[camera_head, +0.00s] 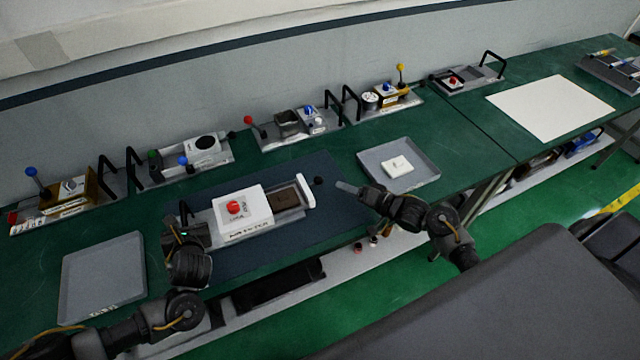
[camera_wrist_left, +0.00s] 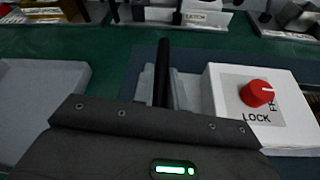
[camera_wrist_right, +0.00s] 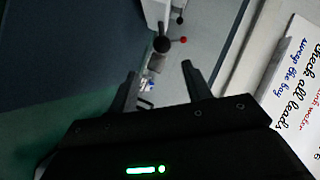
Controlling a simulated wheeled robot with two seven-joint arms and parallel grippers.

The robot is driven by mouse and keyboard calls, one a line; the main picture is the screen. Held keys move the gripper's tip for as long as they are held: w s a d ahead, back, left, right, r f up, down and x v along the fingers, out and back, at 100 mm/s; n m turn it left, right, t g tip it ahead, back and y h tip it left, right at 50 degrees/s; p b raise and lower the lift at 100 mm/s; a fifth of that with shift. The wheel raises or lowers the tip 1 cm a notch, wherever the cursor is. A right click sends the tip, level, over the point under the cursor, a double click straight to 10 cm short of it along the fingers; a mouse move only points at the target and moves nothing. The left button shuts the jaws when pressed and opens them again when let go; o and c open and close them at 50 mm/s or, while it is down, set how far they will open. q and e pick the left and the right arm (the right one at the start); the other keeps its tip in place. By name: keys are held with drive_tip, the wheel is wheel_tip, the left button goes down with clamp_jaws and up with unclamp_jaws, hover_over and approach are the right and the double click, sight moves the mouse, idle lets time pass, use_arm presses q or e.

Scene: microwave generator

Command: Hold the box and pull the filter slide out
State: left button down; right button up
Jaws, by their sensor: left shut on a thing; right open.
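The white box (camera_head: 242,213) with a red knob (camera_head: 233,207) sits on a grey base on the blue mat. It also shows in the left wrist view (camera_wrist_left: 222,95), its knob (camera_wrist_left: 257,93) beside the word LOCK. The filter slide (camera_head: 285,199), dark with a white end plate (camera_head: 305,190), shows at the box's right side. A black knob (camera_head: 318,181) lies just beyond the plate. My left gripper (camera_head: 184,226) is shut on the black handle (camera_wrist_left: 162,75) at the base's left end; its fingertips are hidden. My right gripper (camera_head: 345,187) is open and empty, right of the end plate.
A grey tray (camera_head: 430,176) with a small white block (camera_head: 397,166) stands behind my right gripper. An empty grey tray (camera_head: 75,290) lies at the left. Several fixtures with levers and black handles line the back. A white sheet (camera_head: 550,107) lies at the right.

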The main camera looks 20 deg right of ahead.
use_arm(q)
drive_tip(key=shift+s+a+f, duration=0.1)
drive_tip(key=shift+f, duration=0.05)
use_arm(e)
drive_tip(key=shift+v, duration=1)
use_arm(q)
drive_tip(key=c, duration=1.3)
unclamp_jaws()
drive_tip(key=shift+w, duration=0.2)
use_arm(e)
drive_tip(key=shift+w+a, duration=0.1)
drive_tip(key=shift+w, duration=0.05)
use_arm(q)
wheel_tip(320, 180, up, 10)
drive_tip(key=shift+r, duration=0.1)
